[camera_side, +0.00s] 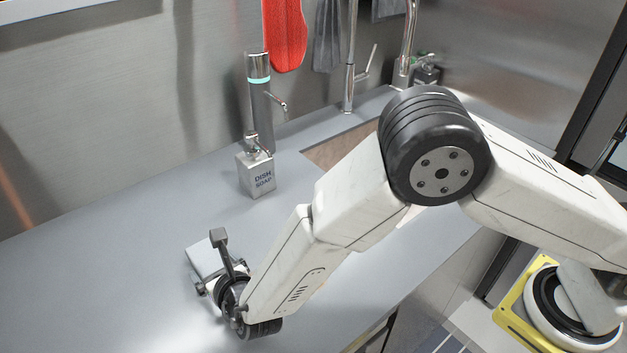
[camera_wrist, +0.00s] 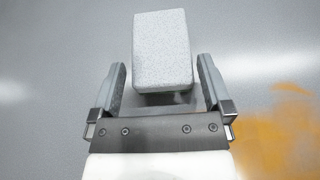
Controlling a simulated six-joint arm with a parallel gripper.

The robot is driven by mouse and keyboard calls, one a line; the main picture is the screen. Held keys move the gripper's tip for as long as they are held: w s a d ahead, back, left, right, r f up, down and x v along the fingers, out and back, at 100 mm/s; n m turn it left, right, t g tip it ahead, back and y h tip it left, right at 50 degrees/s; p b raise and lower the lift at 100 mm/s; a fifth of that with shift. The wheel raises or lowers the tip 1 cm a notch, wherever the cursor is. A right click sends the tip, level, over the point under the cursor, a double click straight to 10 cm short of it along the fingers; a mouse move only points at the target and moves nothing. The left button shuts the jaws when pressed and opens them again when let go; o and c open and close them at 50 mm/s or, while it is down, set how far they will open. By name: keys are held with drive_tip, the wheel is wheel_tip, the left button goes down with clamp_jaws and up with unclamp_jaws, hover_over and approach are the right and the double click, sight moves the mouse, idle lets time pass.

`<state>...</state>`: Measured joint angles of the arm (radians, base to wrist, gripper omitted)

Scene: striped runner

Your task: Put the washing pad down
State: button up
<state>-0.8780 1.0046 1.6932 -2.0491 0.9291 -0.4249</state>
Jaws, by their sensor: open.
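The washing pad (camera_wrist: 162,48) is a pale grey, speckled block. In the wrist view it lies ahead of and partly between the two fingers of my gripper (camera_wrist: 161,66), with a gap on each side. My gripper is open and not clamped on it. In the side view the pad (camera_side: 202,253) appears to rest flat on the grey counter (camera_side: 100,250). My gripper (camera_side: 208,284) is low over the counter at the pad's near edge and hides part of it.
An orange stain (camera_wrist: 275,130) marks the counter right of my gripper. The sink (camera_side: 335,148) and faucet (camera_side: 350,75) are at the back. The counter's left side is clear.

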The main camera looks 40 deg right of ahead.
sight(211, 262)
drive_tip(key=shift+x, duration=2.05)
drive_tip(key=c, duration=1)
drive_tip(key=shift+c, duration=0.2)
drive_tip(key=shift+r, duration=0.1)
drive_tip(key=shift+r, duration=0.85)
drive_tip(key=s+d+r, duration=0.2)
drive_tip(key=s+r, duration=0.1)
drive_tip(key=s, duration=0.1)
drive_tip(key=s+d+r, duration=0.2)
drive_tip(key=s+r, duration=0.2)
drive_tip(key=s+d+r, duration=0.3)
drive_tip(key=s+r, duration=0.1)
drive_tip(key=shift+s+d, duration=0.1)
drive_tip(key=shift+s, duration=0.05)
